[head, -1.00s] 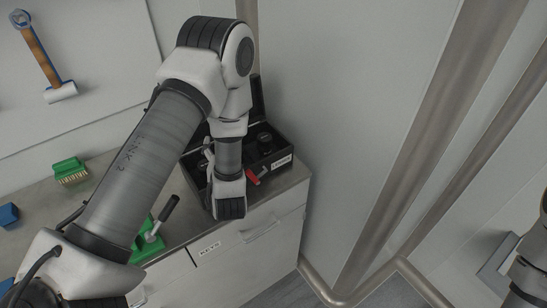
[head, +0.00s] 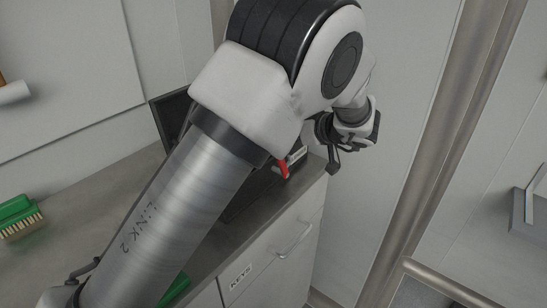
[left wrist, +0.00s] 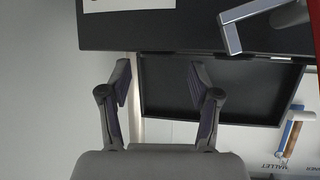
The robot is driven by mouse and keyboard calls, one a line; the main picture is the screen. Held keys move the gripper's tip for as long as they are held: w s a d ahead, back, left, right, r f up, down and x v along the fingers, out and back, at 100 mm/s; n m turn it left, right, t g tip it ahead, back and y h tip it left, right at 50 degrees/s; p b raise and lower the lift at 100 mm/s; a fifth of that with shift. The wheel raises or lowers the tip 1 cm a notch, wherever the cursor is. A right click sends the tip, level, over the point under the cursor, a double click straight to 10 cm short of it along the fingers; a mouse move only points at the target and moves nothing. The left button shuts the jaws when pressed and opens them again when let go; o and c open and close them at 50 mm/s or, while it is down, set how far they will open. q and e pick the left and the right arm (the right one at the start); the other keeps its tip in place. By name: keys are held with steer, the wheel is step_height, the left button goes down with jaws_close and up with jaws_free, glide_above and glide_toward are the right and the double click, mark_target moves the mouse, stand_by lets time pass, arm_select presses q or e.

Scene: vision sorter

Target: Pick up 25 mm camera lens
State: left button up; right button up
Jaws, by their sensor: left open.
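No camera lens shows in either view now; my left arm hides most of the black case (head: 247,196) on the bench in the head view. The case's open lid (head: 168,112) shows left of the arm. My left gripper (left wrist: 158,68) is open in the left wrist view, with nothing between its fingers. The black lid panel (left wrist: 215,90) lies beyond the fingers there, and the dark case (left wrist: 190,38) crosses the top. In the head view the wrist hangs at the case's right end. My right gripper is out of view.
A red-handled item (head: 283,168) shows at the case's front edge. A green brush (head: 18,217) lies on the bench at left. The wall stands close behind the case. A metal item (left wrist: 232,34) crosses the case, and a mallet (left wrist: 290,135) hangs lower right in the left wrist view.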

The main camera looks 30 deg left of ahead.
arm_select(q)
steer(key=x, duration=0.7)
steer(key=shift+w+f, duration=0.15)
steer(key=shift+f, duration=0.25)
steer(key=shift+d, duration=0.1)
steer(key=shift+d, duration=0.1)
steer(key=c, duration=1.1)
